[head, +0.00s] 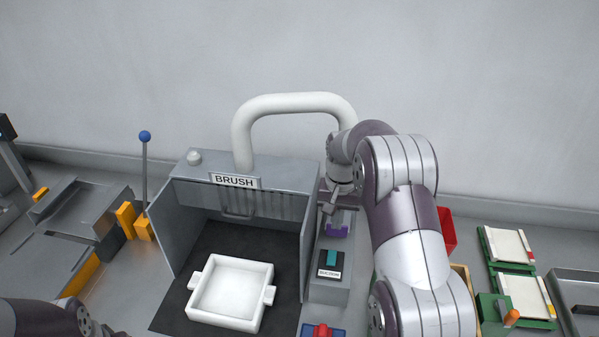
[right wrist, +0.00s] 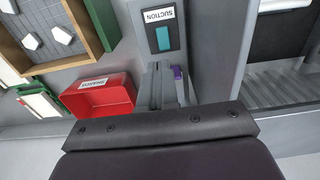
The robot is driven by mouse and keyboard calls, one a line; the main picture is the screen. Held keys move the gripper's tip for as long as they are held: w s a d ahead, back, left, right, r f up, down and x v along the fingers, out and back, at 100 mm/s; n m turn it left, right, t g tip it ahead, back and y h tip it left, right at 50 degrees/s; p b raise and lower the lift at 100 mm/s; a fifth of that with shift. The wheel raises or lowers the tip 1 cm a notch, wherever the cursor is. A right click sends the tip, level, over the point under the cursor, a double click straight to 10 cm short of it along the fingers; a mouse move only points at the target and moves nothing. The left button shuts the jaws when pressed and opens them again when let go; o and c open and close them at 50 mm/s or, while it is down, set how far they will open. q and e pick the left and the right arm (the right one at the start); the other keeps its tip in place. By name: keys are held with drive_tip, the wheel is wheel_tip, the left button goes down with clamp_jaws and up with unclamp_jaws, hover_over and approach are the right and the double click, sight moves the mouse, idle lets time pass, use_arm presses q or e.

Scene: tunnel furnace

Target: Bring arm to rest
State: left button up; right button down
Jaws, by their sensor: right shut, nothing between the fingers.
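My right arm (head: 405,220) reaches up from the bottom right of the head view, then bends back and down. My right gripper (head: 331,209) is shut and empty. It points down beside the right wall of the brush box, above or near a small purple part (head: 338,230); I cannot tell if they touch. In the right wrist view the gripper fingers (right wrist: 160,88) are together, with the purple part (right wrist: 178,73) beside them. Of my left arm only a dark link (head: 45,318) shows at the bottom left of the head view; its gripper is out of view.
The brush box (head: 240,170) with a white pipe holds a white tray (head: 265,269). A suction switch (head: 330,262) stands right of it. A red bin (right wrist: 105,95) and wooden crate (right wrist: 95,30) lie near my right arm. Green-framed trays (head: 507,246) stand further right.

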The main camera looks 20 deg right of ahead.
drive_tip(key=s+a+f+n+b, duration=0.1)
drive_tip(key=s+a+n+b, duration=0.1)
drive_tip(key=s+a, duration=0.4)
drive_tip(key=s+a+f+n+t+b, duration=0.1)
drive_tip(key=s+a+n, duration=0.3)
drive_tip(key=s, duration=1)
drive_tip(key=shift+s+a+f+b, duration=0.25)
drive_tip(key=shift+a+f+b, duration=0.55)
drive_tip(key=shift+a, duration=0.45)
drive_tip(key=shift+s+r, duration=0.1)
drive_tip(key=shift+s, duration=0.1)
drive_tip(key=shift+w, duration=0.15)
